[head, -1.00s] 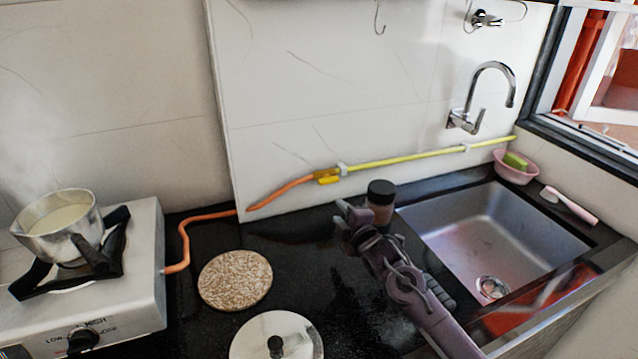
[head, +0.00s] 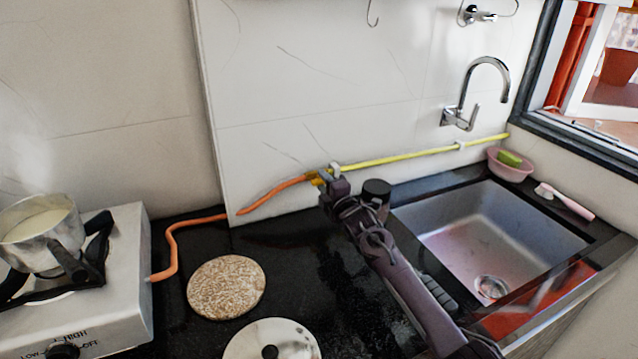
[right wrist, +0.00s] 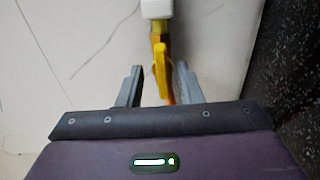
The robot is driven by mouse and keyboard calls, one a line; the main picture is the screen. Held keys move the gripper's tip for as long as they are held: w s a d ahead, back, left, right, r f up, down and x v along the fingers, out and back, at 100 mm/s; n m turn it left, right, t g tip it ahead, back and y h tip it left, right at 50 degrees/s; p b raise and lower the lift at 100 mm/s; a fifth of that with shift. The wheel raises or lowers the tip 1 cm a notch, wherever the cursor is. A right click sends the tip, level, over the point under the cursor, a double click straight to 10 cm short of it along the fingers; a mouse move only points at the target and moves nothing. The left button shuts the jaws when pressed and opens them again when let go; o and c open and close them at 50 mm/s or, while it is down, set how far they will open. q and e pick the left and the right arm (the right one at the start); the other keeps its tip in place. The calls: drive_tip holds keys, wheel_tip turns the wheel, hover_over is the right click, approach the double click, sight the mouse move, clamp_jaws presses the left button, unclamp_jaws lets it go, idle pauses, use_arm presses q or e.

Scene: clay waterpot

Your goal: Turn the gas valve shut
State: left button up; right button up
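The gas valve has a yellow body (head: 315,181) on the wall, where the orange hose (head: 268,197) meets the yellow pipe (head: 400,156). My right gripper (head: 326,178) is at the valve and partly hides it in the head view. In the right wrist view, the yellow valve handle (right wrist: 160,66) stands between the two spread fingers of my right gripper (right wrist: 158,70). A gap shows on the left side of the handle; on the right the finger is very near, and I cannot tell if it touches. My left gripper is not in view.
A stove (head: 120,300) with a pot (head: 42,232) is at the left. A round cork-like mat (head: 226,287) and a lid (head: 272,341) lie on the counter; the sink (head: 500,240) is at the right.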

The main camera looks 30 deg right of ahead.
drive_tip(key=c, duration=0.6)
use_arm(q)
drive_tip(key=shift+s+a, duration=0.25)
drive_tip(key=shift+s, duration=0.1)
use_arm(e)
clamp_jaws()
drive_tip(key=shift+w+m, duration=0.1)
drive_tip(key=shift+m, duration=0.3)
use_arm(q)
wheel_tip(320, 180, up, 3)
drive_tip(key=p, duration=0.3)
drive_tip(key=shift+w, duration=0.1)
use_arm(e)
drive_tip(key=m, duration=1.7)
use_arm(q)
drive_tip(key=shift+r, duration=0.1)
